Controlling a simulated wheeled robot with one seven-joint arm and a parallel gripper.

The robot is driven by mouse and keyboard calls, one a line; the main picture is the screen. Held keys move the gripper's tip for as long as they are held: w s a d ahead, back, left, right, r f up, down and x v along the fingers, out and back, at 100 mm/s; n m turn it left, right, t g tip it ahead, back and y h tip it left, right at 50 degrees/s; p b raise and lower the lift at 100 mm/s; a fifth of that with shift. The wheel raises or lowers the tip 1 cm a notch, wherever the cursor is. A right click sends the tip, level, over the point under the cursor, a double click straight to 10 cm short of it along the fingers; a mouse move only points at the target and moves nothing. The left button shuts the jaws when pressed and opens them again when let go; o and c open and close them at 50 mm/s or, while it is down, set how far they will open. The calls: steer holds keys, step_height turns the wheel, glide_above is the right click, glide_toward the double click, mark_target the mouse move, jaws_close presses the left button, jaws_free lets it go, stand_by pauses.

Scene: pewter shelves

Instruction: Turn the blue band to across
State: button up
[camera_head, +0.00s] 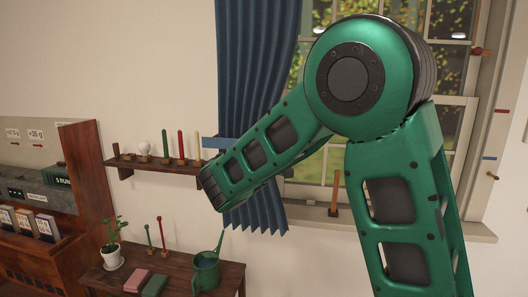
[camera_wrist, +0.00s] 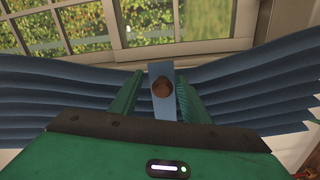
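The blue band (camera_head: 214,143) lies roughly level around the gathered dark blue curtain (camera_head: 252,80), partly hidden by my arm in the head view. In the wrist view the band (camera_wrist: 160,68) runs up and down the picture, across the curtain's folds (camera_wrist: 50,98), with a round brown knob (camera_wrist: 163,88) on it. My gripper (camera_wrist: 159,75) is open, its green fingers on either side of the band and knob. A gap shows on both sides of the knob. My gripper is hidden in the head view.
A window (camera_head: 315,160) is behind the curtain. A small wall shelf (camera_head: 150,168) with several pegs is left of the band. Below stands a wooden table (camera_head: 180,264) with a plant (camera_head: 112,245) and a green watering can (camera_head: 206,270).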

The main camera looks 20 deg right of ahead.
steer(key=shift+s+a, duration=0.1)
steer(key=shift+s, duration=0.05)
steer(key=shift+s+a, duration=0.2)
steer(key=shift+s, duration=0.05)
steer(key=v, duration=0.9)
steer(key=shift+s+a, duration=0.2)
steer(key=shift+s, duration=0.15)
steer(key=shift+d, duration=0.1)
